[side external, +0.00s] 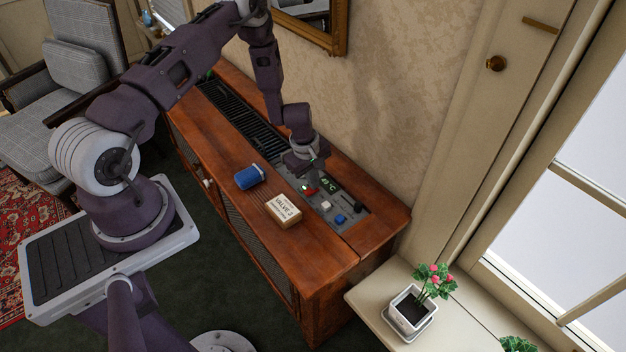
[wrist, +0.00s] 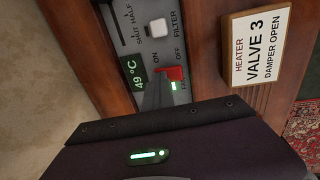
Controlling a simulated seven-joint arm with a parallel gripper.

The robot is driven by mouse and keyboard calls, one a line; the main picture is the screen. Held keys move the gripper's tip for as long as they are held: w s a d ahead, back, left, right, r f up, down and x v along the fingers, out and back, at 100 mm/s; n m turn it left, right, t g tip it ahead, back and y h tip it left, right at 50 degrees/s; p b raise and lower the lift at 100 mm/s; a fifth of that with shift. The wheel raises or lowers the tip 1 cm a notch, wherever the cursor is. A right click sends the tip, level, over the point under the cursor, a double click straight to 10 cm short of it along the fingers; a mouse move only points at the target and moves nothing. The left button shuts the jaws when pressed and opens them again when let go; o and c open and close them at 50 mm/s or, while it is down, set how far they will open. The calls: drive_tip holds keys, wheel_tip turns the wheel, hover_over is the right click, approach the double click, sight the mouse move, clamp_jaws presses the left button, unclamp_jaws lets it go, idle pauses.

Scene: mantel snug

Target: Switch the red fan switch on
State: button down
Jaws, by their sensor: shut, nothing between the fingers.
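The red fan switch (wrist: 174,73) sits on the grey control panel, below the ON and OFF labels in the wrist view. Its red part shows nearer the OFF label. A small green light glows just below it. In the side view the red switch (side external: 311,189) is partly hidden under my gripper (side external: 305,183), which is low over the panel. In the wrist view the shut, empty grey fingertips (wrist: 155,88) are on the ON side of the switch, very close to it. I cannot tell whether they touch it.
A white switch (side external: 326,205) and a blue switch (side external: 341,218) share the panel. A green display (wrist: 133,73) reads 49 °C. The wall rises behind.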

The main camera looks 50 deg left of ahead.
sight(307, 192)
drive_tip(key=shift+s, duration=0.9)
wheel_tip(307, 192, up, 14)
drive_tip(key=s, duration=0.2)
drive_tip(key=shift+f, duration=0.1)
drive_tip(key=shift+w+d, duration=0.1)
drive_tip(key=shift+w, duration=0.55)
drive_tip(key=f, duration=0.4)
drive_tip(key=w+f, duration=0.1)
drive_tip(key=f, duration=0.4)
drive_tip(key=w+f, duration=0.1)
drive_tip(key=f, duration=0.3)
drive_tip(key=shift+w+f, duration=0.1)
drive_tip(key=shift+f, duration=0.2)
